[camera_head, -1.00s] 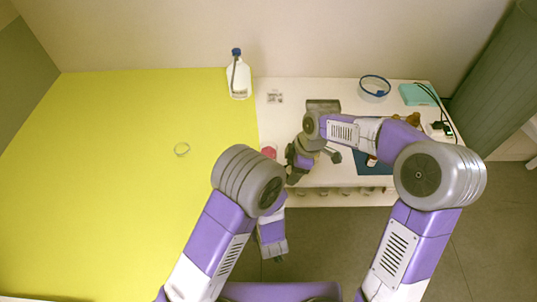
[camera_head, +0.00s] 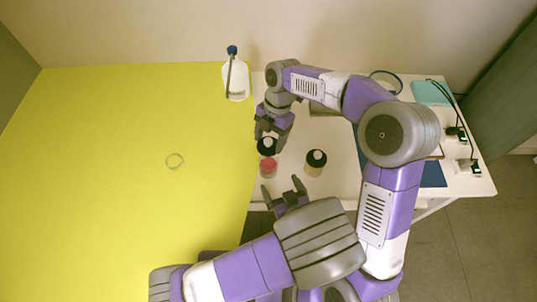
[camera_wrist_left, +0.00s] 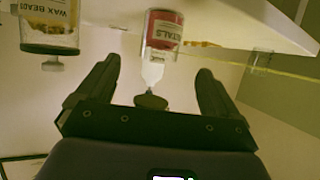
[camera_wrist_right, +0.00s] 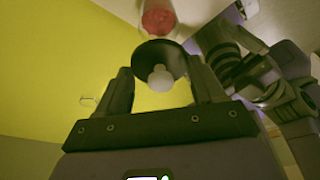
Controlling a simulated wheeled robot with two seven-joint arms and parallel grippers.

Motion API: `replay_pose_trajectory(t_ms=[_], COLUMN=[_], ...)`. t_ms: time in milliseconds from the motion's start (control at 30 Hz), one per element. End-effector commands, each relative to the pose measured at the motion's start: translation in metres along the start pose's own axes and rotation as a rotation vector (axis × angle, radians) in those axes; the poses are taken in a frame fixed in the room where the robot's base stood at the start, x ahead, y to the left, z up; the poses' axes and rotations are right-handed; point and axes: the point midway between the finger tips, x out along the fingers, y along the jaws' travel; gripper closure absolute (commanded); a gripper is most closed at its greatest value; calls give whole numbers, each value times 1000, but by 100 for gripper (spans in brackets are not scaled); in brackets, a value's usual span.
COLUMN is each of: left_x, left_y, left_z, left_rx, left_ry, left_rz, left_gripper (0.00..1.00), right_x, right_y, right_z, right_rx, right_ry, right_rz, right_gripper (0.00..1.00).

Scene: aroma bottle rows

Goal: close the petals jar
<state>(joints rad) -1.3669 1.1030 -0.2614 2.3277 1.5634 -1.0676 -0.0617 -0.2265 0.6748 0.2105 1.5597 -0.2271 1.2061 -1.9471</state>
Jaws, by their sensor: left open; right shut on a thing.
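The petals jar (camera_head: 268,168) stands at the left part of the white table, with red contents. Its label, partly readable, shows in the left wrist view (camera_wrist_left: 164,30); it also shows beyond the lid in the right wrist view (camera_wrist_right: 158,18). My right gripper (camera_head: 268,136) is shut on the knob of a black lid (camera_head: 266,147), just behind the jar in the head view. In the right wrist view the dark lid (camera_wrist_right: 150,52) and pale knob sit between the fingers. I cannot tell whether the lid touches the jar. My left gripper (camera_head: 284,188) is open and empty, in front of the jar.
A jar with a black lid (camera_head: 316,158) stands right of the petals jar; the left wrist view shows a wax beads jar (camera_wrist_left: 48,25). A white bottle (camera_head: 236,82) stands behind.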

Motion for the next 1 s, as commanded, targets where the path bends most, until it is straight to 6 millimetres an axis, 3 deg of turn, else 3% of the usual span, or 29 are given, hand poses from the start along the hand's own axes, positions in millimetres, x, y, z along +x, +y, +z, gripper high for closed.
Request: replay_pose_trajectory(t_ms=[433, 1000], left_x=[10, 106], left_y=[0, 0], left_z=[0, 0], left_rx=[0, -2], left_ry=[-1, -1], left_rz=[-1, -2], left_gripper=[5, 5], right_x=[0, 0], right_y=[0, 0], right_z=[0, 0], right_rx=[2, 2], right_ry=[0, 0], right_rz=[1, 1], right_gripper=[61, 61])
